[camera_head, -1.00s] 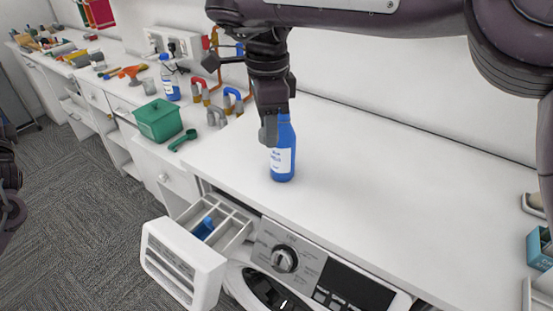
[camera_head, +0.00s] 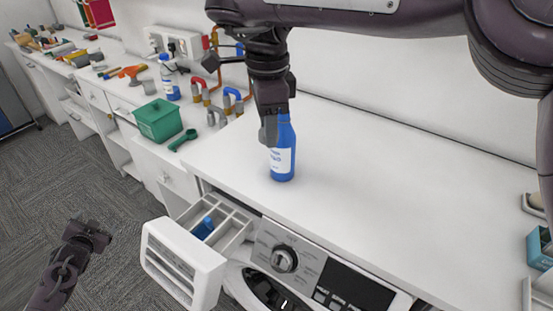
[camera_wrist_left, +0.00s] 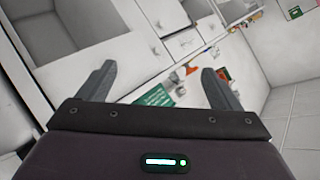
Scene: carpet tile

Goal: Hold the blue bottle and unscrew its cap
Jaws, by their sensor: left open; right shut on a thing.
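The blue bottle (camera_head: 283,158) with a white label stands upright on the white counter. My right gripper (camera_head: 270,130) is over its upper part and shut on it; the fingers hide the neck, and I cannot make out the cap. My left gripper (camera_head: 90,232) is low at the left, above the grey floor and well apart from the bottle. In the left wrist view the left gripper (camera_wrist_left: 160,85) is open, with nothing between its fingers.
An open detergent drawer (camera_head: 185,262) juts out from the washing machine (camera_head: 320,270) below the counter. A green box (camera_head: 158,122) and a green scoop (camera_head: 183,140) lie left of the bottle. The counter (camera_head: 400,190) right of the bottle is clear.

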